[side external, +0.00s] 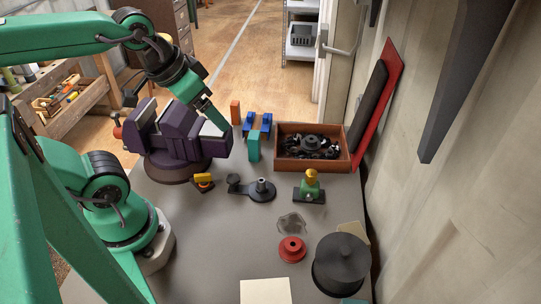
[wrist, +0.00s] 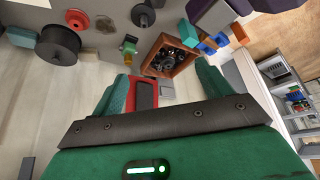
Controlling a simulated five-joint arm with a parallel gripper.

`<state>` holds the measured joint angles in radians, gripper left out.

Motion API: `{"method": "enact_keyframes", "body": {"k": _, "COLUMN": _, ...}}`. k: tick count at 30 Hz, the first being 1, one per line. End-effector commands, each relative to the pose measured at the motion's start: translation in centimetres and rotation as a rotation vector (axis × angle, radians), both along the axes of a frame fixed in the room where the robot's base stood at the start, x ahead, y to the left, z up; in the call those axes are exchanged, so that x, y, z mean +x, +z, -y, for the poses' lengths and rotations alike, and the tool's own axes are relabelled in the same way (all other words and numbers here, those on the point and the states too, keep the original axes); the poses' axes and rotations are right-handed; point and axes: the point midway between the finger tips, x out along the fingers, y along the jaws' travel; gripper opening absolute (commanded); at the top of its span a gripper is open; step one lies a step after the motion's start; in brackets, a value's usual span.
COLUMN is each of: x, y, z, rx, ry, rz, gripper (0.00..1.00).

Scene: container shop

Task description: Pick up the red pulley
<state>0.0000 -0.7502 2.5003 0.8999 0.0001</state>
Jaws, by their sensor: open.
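The red pulley (side external: 292,249) lies on the grey table, toward the front, left of a large black pulley (side external: 341,264). It also shows in the wrist view (wrist: 76,18), near the top left beside the black one. My gripper (side external: 217,117) is over the right side of the purple vise, well away from the red pulley. In the wrist view my gripper (wrist: 165,85) shows its two green fingers spread wide with nothing held between them.
The purple vise (side external: 180,140) stands at the back left. A wooden box (side external: 312,165) of dark parts is at the back right. Blue and teal blocks (side external: 254,147), a grey lever part (side external: 262,190) and a green-yellow piece (side external: 311,184) stand mid-table. A wall closes the right side.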

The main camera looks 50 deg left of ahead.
Motion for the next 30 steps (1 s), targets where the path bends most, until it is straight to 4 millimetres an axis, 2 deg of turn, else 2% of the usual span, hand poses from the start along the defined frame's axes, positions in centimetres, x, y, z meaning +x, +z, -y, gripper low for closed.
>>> {"method": "enact_keyframes", "body": {"k": 12, "x": 0.01, "y": 0.00, "z": 0.00, "rx": 0.000, "ry": 0.000, "rz": 0.000, "gripper": 0.78}}
{"method": "enact_keyframes", "body": {"k": 15, "x": 0.01, "y": 0.00, "z": 0.00, "rx": 0.000, "ry": 0.000, "rz": 0.000, "gripper": 0.61}}
{"method": "enact_keyframes", "body": {"k": 30, "x": 0.63, "y": -0.30, "z": 0.64, "rx": -0.017, "ry": 0.007, "rz": -0.022, "gripper": 0.61}}
